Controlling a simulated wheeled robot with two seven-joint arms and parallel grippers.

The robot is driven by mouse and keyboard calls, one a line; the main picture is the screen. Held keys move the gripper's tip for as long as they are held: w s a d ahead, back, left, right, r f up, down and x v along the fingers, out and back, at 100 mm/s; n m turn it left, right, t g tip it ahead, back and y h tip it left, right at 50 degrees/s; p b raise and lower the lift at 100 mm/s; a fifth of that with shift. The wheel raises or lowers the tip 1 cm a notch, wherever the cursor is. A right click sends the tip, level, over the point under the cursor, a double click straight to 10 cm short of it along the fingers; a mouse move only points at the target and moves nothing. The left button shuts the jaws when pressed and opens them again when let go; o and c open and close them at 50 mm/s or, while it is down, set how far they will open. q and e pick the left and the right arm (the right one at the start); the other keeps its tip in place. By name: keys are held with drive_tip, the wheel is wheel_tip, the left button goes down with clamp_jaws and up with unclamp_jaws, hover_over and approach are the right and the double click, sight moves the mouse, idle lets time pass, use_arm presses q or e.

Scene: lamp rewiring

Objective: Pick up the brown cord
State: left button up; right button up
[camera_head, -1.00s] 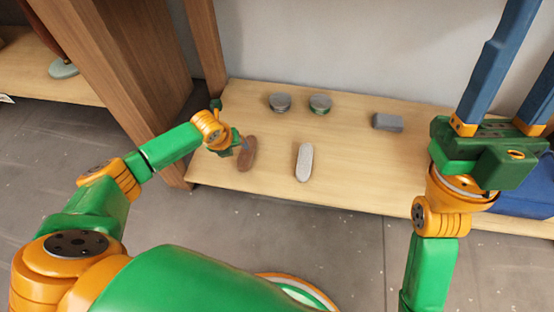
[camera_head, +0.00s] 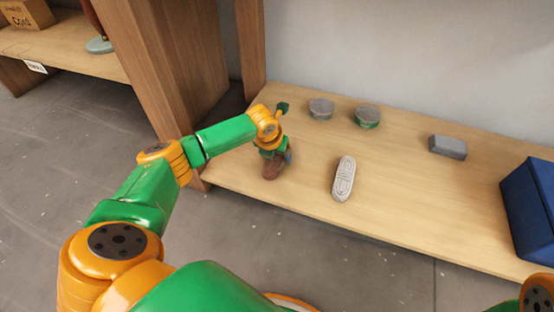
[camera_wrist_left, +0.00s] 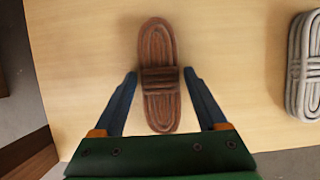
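The brown cord (camera_head: 271,171) is a coiled, banded bundle lying on the wooden shelf, near its front left. In the left wrist view the brown cord (camera_wrist_left: 158,100) lies lengthwise between the two blue fingers of my left gripper (camera_wrist_left: 158,76). The fingers are apart, with a gap on each side of the cord. In the head view my left gripper (camera_head: 279,157) is at the cord and partly covers it. My right gripper is out of view.
A white-grey cord (camera_head: 344,179) lies right of the brown one. A blue bin (camera_head: 532,210) is at the right. A wooden upright (camera_head: 250,48) rises behind my left gripper.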

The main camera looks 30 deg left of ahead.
use_arm(q)
clamp_jaws()
